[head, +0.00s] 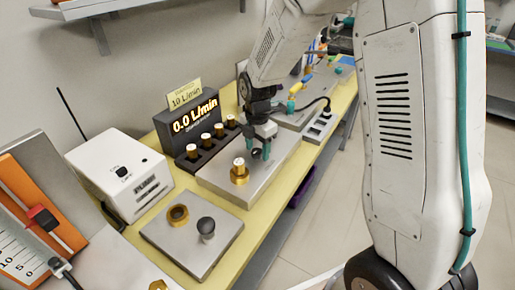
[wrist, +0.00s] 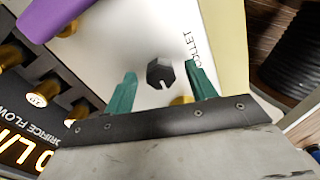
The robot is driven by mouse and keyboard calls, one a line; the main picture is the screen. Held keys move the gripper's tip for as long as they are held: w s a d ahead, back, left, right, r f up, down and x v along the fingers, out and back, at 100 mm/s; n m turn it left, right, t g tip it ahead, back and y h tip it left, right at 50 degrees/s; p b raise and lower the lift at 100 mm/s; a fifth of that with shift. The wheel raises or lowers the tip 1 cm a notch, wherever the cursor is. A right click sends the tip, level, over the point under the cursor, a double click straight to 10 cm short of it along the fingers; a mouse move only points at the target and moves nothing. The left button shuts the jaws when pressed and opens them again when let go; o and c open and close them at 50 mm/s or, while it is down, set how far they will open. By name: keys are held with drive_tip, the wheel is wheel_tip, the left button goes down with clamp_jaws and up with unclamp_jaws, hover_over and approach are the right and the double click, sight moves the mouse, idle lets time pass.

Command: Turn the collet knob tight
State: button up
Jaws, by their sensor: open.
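The collet knob (wrist: 160,73) is small, black and faceted, with a pale notch. It stands on a light metal plate (wrist: 125,40) next to the printed word COLLET. My gripper (wrist: 160,79) is open, with one teal finger on each side of the knob in the wrist view and visible gaps to both. In the head view my gripper (head: 261,152) points down over the right part of the plate (head: 225,192). The knob is small and dark there, by the fingers. I cannot tell how far down the fingers reach along it.
A brass fitting (head: 240,173) stands on the plate just in front of my gripper. The black flow display (head: 195,122), reading 0.0 L/min, with several brass pieces, is behind left. A white box (head: 120,172) and a second plate (head: 190,240) with a dark knob (head: 206,226) are nearer.

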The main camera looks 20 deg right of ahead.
drive_tip(key=shift+f, duration=0.2)
drive_tip(key=c, duration=1)
